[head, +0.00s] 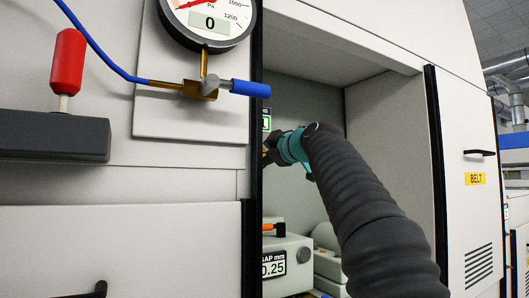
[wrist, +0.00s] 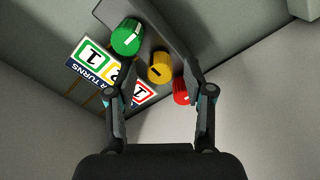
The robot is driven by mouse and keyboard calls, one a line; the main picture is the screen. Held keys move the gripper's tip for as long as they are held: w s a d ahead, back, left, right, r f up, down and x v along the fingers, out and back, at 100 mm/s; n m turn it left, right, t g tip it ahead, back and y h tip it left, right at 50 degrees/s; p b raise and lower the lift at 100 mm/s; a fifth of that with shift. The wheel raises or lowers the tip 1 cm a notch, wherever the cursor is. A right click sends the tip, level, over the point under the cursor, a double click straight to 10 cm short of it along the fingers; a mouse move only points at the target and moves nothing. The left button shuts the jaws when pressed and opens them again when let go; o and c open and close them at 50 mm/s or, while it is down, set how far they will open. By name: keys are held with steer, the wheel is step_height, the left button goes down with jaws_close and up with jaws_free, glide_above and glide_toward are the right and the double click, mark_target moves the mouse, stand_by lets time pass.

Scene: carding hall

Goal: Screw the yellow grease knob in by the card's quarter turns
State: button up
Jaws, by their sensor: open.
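In the wrist view a yellow knob (wrist: 160,68) with a dark pointer line sits on a dark grey bar, between a green knob (wrist: 127,37) and a red knob (wrist: 181,92). My gripper (wrist: 161,76) is open, with one finger on each side of the yellow knob's line; whether either touches it I cannot tell. The left finger partly covers the card (wrist: 91,54), headed TURNS, which shows 1 in a green frame and 1 in a red frame.
The recess has a right side wall (head: 385,130). A box marked GAP mm 0.25 (head: 286,265) stands low in it. Outside on the left are a gauge reading 0 (head: 208,20), a blue-handled valve (head: 249,88) and a red-handled lever (head: 68,62).

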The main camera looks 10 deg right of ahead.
jaws_close()
steer(key=shift+m, duration=0.3)
